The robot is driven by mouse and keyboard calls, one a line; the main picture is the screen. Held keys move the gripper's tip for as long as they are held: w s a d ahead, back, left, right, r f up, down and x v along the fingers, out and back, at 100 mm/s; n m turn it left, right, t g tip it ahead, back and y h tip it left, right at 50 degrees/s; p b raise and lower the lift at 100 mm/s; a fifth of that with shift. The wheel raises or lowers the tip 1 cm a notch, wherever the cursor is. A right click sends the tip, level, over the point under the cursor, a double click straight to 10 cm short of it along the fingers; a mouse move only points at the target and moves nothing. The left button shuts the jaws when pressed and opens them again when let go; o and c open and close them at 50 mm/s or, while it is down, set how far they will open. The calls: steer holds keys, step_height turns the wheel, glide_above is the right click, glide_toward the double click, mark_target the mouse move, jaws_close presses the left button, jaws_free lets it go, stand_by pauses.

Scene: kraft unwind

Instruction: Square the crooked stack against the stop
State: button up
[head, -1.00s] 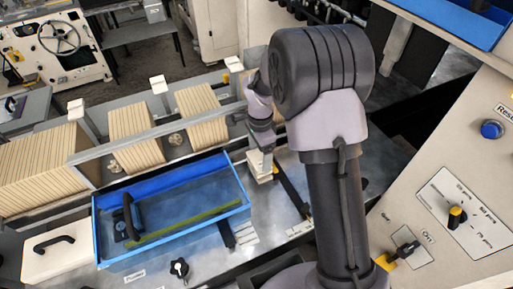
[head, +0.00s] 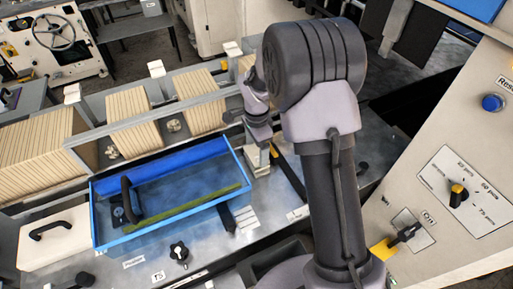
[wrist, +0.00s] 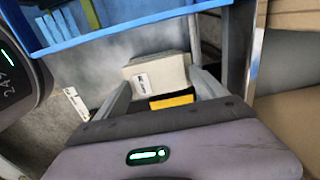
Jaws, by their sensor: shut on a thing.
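A small cream stack (head: 259,161) stands on the grey metal table, to the right of the blue tray. In the wrist view the stack (wrist: 157,72) has a small dark-marked label on its near face. My gripper (wrist: 160,82) is shut on the stack, with one finger at each side. In the head view my gripper (head: 262,143) is partly hidden by my wrist. A dark bar (head: 290,178) with a yellow end lies just right of the stack; I cannot tell whether this is the stop. A yellow piece (wrist: 172,101) shows just below the stack in the wrist view.
The blue tray (head: 245,180) stands left of the stack. Behind it, a grey rail (head: 160,128) fronts several rows of upright tan boards (head: 133,117). A control panel (head: 470,150) rises at the right.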

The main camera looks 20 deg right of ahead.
steer(key=shift+w+d, duration=0.15)
steer(key=shift+d, duration=0.4)
steer(key=shift+w+d, duration=0.15)
steer(key=shift+d, duration=0.35)
stand_by(2.2)
steer(key=shift+s+a+f+b, duration=0.1)
steer(key=shift+b, duration=0.4)
